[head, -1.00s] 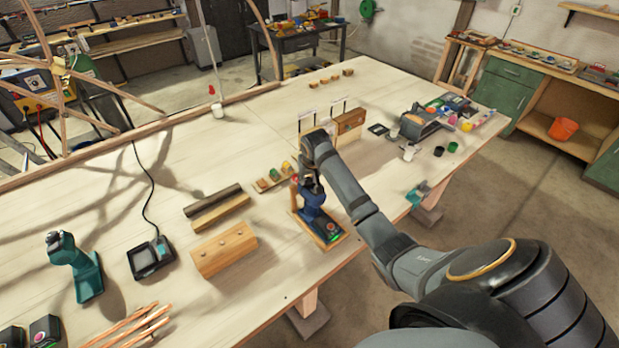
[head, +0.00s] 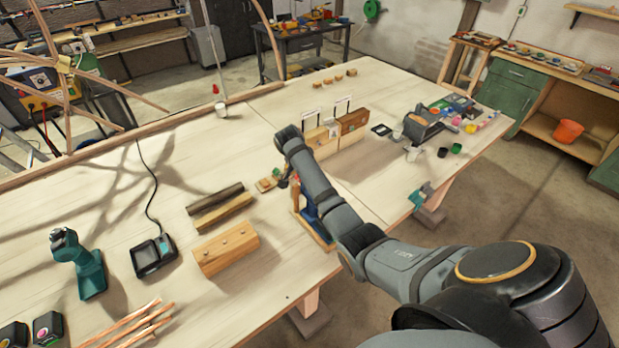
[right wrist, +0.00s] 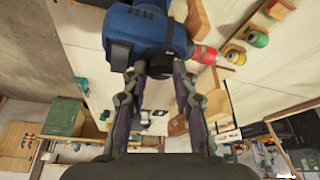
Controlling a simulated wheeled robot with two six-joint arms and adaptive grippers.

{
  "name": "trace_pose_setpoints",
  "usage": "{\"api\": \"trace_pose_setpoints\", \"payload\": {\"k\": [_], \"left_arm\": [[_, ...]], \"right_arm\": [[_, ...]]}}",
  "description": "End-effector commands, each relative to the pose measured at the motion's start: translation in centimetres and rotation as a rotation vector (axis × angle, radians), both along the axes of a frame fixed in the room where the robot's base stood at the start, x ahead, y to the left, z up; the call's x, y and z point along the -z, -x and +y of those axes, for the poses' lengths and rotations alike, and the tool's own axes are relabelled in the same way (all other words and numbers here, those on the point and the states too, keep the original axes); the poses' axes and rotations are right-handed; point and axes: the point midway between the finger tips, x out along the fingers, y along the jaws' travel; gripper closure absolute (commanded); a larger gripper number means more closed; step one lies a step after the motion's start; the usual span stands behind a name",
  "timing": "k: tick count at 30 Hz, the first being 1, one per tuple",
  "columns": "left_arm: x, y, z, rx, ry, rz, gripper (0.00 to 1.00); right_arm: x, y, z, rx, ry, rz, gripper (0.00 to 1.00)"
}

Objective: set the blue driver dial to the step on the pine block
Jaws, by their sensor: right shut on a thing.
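The blue driver (head: 311,212) stands at the front edge of the bench in the head view, mostly hidden behind my right arm. My right gripper (right wrist: 160,72) is shut on the blue driver, a finger on each side. The dial's marks cannot be read. A pale wooden block (head: 318,138) and a browner one (head: 353,122) stand behind the driver, by upright cards; the step on them is too small to read. My left gripper is not in view.
A pale block with dark dots (head: 226,250) and dark and pale strips (head: 215,205) lie left of the driver. A teal driver (head: 78,262), a charger (head: 153,255) and copper-coloured rods (head: 130,325) are farther left. The bench middle is largely clear.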

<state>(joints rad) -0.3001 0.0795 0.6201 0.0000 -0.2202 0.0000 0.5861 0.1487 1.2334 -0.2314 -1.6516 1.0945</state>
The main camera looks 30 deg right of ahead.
Motion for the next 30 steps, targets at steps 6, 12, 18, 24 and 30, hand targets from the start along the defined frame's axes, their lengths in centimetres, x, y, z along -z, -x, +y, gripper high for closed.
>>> {"api": "trace_pose_setpoints", "payload": {"k": [6,12,18,24,30], "left_arm": [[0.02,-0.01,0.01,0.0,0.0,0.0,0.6],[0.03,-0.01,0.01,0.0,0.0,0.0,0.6],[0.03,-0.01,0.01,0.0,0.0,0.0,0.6],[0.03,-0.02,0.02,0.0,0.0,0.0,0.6],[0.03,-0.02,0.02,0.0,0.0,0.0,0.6]], "right_arm": [[-0.14,-0.17,0.0,0.079,0.001,-0.003,1.0],[-0.15,-0.19,0.0,0.109,0.001,-0.004,1.0],[-0.14,-0.19,0.0,0.114,0.001,-0.003,1.0],[-0.13,-0.19,-0.01,0.114,0.001,-0.003,1.0],[-0.09,-0.16,0.0,0.113,0.001,-0.002,0.49]]}}
